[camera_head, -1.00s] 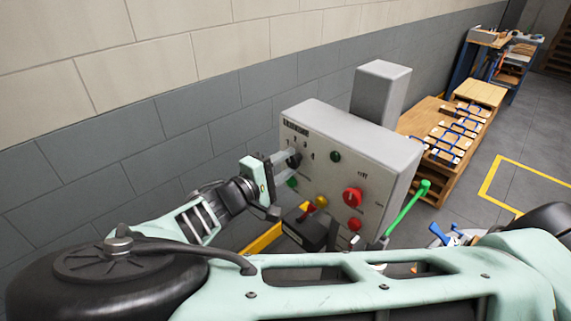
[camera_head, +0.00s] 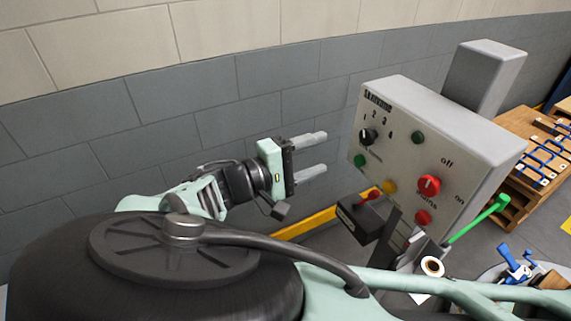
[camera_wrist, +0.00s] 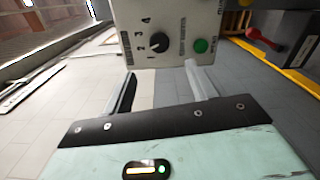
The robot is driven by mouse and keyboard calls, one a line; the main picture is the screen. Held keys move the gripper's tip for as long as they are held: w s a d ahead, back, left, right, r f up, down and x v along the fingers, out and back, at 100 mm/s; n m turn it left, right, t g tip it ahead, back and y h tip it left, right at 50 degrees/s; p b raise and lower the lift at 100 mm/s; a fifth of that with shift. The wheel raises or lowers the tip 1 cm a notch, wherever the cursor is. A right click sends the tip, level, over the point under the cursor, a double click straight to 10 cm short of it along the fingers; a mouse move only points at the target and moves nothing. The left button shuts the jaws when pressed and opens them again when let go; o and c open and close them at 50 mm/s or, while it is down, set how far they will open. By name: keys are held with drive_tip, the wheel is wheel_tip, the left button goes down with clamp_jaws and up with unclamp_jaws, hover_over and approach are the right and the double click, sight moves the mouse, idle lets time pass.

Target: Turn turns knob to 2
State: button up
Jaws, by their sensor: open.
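The black turns knob (camera_head: 368,136) sits at the upper left of the control panel face, below an arc of the numbers 1 to 4. It also shows in the wrist view (camera_wrist: 159,43), ahead of my fingers. Its pale pointer mark is too small for me to read the setting surely. My gripper (camera_head: 325,152) is open and empty, left of the panel, with its two fingers pointing at it. A clear gap separates the fingertips from the knob.
The grey panel box (camera_head: 480,135) also carries a red off/on knob (camera_head: 429,185) and green, yellow and red buttons. A black box with a red lever (camera_head: 368,197) sits below. A green-handled lever (camera_head: 497,204) is at right. The wall stands behind.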

drive_tip(key=b+v, duration=0.1)
drive_tip(key=v, duration=0.5)
drive_tip(key=s+d+f+g+y, duration=0.55)
drive_tip(key=d+g+y, duration=0.2)
drive_tip(key=d, duration=0.25)
drive_tip(key=s+r+y, duration=0.3)
drive_tip(key=s+y, duration=0.1)
drive_tip(key=s, duration=0.2)
drive_tip(key=s+r+n+y+b, duration=0.1)
drive_tip(key=s+r+y, duration=0.2)
drive_tip(key=s+y, duration=0.2)
drive_tip(key=s+d, duration=0.1)
drive_tip(key=s, duration=0.1)
drive_tip(key=shift+s+r, duration=0.3)
drive_tip(key=shift+r, duration=0.05)
drive_tip(key=shift+y, duration=0.25)
